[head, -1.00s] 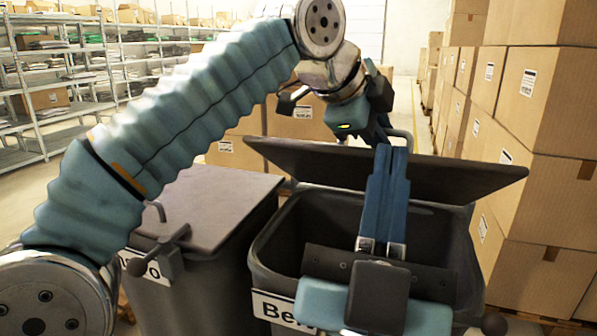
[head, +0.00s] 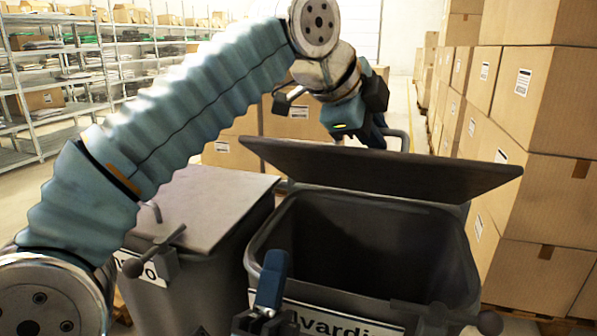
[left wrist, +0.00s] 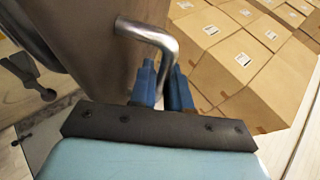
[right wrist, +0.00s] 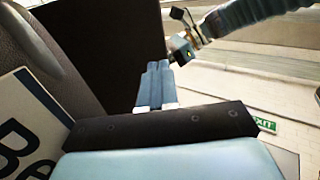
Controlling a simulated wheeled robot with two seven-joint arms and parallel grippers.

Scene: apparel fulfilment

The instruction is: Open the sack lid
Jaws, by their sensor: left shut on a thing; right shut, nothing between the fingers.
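The open bin (head: 452,235) has its dark lid (head: 380,170) raised and tilted back, so its dark interior shows. My left gripper (head: 376,132) is behind the lid, partly hidden by it. In the left wrist view its blue fingers (left wrist: 163,88) are shut on the bent metal lid handle (left wrist: 150,36), beside the lid's panel (left wrist: 95,45). My right gripper (head: 273,272) is shut and empty in front of the bin's front left rim. Its shut fingers show in the right wrist view (right wrist: 157,70), with the dark lid (right wrist: 95,45) beyond.
A second bin with a closed grey lid (head: 200,205) and its own handle (head: 150,255) stands directly left. Stacked cardboard boxes (head: 530,110) rise close on the right. Shelves (head: 60,80) stand at the back left. A white label (head: 330,318) is on the open bin's front.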

